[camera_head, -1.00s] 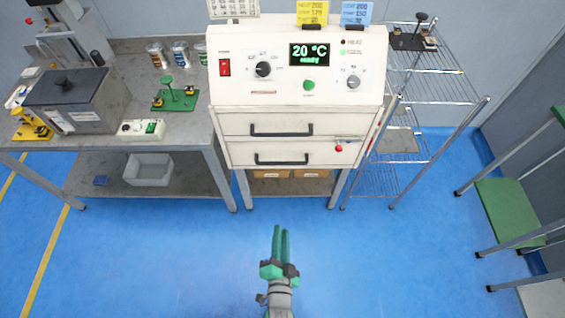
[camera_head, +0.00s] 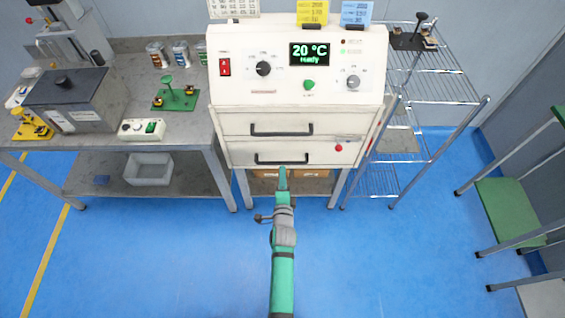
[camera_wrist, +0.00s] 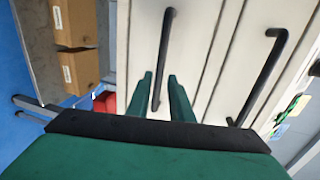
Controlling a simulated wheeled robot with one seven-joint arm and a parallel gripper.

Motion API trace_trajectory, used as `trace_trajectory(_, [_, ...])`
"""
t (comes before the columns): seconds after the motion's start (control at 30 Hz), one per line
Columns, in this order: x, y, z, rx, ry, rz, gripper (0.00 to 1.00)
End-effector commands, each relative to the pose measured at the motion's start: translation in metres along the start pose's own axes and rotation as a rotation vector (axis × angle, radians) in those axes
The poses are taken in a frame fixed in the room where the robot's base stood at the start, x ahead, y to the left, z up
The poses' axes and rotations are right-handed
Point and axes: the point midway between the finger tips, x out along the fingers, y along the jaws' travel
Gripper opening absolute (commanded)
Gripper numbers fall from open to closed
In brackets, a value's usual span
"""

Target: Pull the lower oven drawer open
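The lower oven drawer (camera_head: 240,154) is a pale front with a black bar handle (camera_head: 265,162), under the similar upper drawer (camera_head: 235,124). It looks shut. In the wrist view, turned sideways, the lower handle (camera_wrist: 164,48) runs between the two green fingers of my gripper (camera_wrist: 160,76). The fingers are open, one on each side of the bar in the picture; I cannot tell whether they reach around it. In the head view my gripper (camera_head: 282,172) is just below the lower handle and overlaps the drawer's bottom edge. The upper handle (camera_wrist: 262,78) is to the right in the wrist view.
A red knob (camera_head: 338,148) is at the lower drawer's right. Cardboard boxes (camera_wrist: 76,75) sit on the shelf below. A workbench (camera_head: 185,72) stands left, a wire rack (camera_head: 430,110) right. The blue floor (camera_head: 390,260) in front is clear.

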Motion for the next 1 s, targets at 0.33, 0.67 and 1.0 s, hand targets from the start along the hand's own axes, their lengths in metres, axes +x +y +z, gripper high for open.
trace_trajectory(0.33, [0.054,0.0,0.0,-0.001,0.0,0.0,0.2])
trace_trajectory(0.67, [0.072,0.0,0.0,-0.002,0.0,0.0,0.2])
trace_trajectory(1.0, [0.072,0.0,0.0,-0.002,0.0,0.0,0.0])
